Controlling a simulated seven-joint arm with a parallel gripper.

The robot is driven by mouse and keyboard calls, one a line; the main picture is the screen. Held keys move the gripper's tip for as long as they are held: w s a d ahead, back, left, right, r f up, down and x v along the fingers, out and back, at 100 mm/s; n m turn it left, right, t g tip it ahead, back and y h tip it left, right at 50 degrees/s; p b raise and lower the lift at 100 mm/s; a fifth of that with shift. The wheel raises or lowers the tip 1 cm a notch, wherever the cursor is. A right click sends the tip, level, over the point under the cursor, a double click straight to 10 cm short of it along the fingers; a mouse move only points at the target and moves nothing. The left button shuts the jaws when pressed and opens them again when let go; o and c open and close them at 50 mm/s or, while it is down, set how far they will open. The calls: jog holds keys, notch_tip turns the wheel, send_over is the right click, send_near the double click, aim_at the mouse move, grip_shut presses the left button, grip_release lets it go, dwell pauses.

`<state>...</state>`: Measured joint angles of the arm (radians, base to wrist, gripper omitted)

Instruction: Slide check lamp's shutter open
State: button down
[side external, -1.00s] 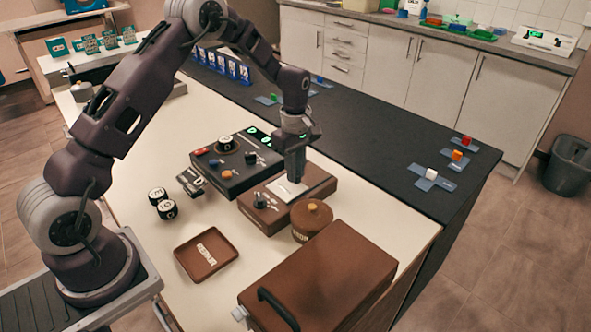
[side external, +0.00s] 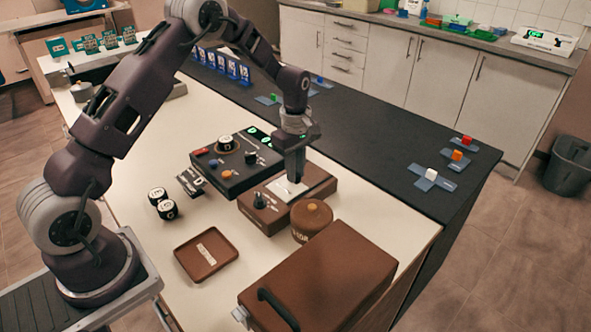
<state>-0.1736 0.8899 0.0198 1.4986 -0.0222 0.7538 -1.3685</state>
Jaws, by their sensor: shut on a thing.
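The check lamp appears to be the low brown box (side external: 268,215) near the middle of the pale table, with a dark knob (side external: 260,201) on its front left. A pale plate (side external: 318,184) lies on its top; I take this to be the shutter area. My gripper (side external: 294,180) points straight down over this plate, with its fingers closed at the plate's surface. The fingers hide what they hold, most likely the shutter's small grip. How far the shutter is open cannot be made out.
A black control box (side external: 236,178) with knobs stands close behind left. A round brown lidded pot (side external: 311,219) stands close in front right. A large brown case (side external: 318,285) and a brown tray (side external: 206,255) lie nearer.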

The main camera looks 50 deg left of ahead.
jog(key=shift+w, duration=0.1)
jog(key=w, duration=0.7)
jog(key=shift+w+a, duration=0.15)
jog(key=shift+w, duration=0.1)
jog(key=shift+w+r, duration=0.1)
jog(key=shift+w, duration=0.55)
jog(key=c, duration=1.5)
grip_release()
jog(key=shift+w, duration=0.1)
jog(key=shift+o, duration=0.7)
